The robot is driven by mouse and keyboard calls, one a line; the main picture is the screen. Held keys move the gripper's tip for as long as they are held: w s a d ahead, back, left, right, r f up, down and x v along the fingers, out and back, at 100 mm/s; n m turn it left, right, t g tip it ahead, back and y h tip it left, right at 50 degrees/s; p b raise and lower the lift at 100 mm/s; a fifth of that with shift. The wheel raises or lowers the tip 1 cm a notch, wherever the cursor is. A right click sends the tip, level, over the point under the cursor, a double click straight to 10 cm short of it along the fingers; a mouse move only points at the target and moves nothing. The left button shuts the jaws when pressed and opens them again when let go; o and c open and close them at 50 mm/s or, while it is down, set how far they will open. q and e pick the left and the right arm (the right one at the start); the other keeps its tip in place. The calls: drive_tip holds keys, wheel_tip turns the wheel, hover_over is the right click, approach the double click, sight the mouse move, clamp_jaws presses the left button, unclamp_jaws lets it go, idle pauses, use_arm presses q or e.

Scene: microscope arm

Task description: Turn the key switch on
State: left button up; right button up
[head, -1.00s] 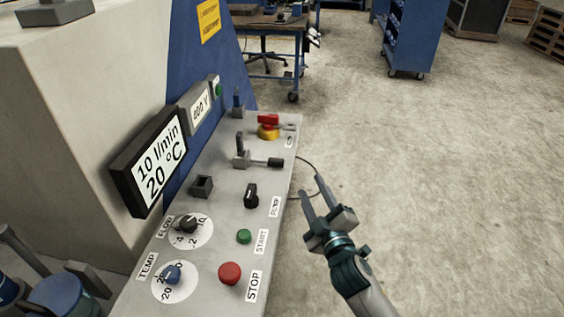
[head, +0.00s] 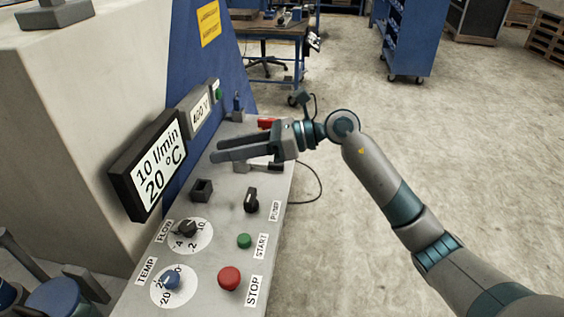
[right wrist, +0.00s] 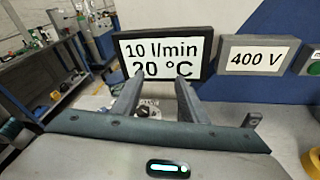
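The grey control panel (head: 215,262) runs along the left in the head view. Its black rotary switch (head: 251,200) stands beside the PUMP label. A red handle (head: 266,123) at the far end is partly hidden behind my right gripper. I cannot tell for sure which control is the key switch. My right gripper (head: 215,150) is above the far half of the panel, fingers pointing left, apart and empty. In the right wrist view its fingers (right wrist: 159,79) are spread, with the flow and temperature display behind. My left gripper is not in view.
The display (head: 152,165) stands left of the panel and the 400 V sign (head: 199,114) behind it. A green START button (head: 244,241), a red STOP button (head: 230,278), and the FLOW (head: 187,228) and TEMP (head: 172,279) knobs are nearer. Right of the panel is open floor.

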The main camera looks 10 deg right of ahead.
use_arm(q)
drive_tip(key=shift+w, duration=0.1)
use_arm(e)
drive_tip(key=w+d+h, duration=0.3)
drive_tip(key=d+h, duration=0.3)
drive_tip(key=d, duration=0.3)
drive_tip(key=w+d+n+h, duration=0.1)
drive_tip(key=w+d+h, duration=0.3)
drive_tip(key=d, duration=0.6)
drive_tip(key=shift+d+t+h, duration=0.25)
drive_tip(key=shift+t+h, duration=0.05)
drive_tip(key=shift+h, duration=0.6)
drive_tip(key=shift+f, duration=0.2)
drive_tip(key=p, duration=0.4)
approach(282, 165)
drive_tip(key=x, duration=0.7)
drive_tip(key=shift+w+a, duration=0.25)
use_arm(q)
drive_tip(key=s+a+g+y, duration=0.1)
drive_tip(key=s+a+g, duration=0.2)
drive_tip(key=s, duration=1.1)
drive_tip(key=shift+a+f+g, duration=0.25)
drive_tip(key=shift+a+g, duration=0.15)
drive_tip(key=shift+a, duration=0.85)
use_arm(e)
drive_tip(key=shift+x, duration=0.85)
clamp_jaws()
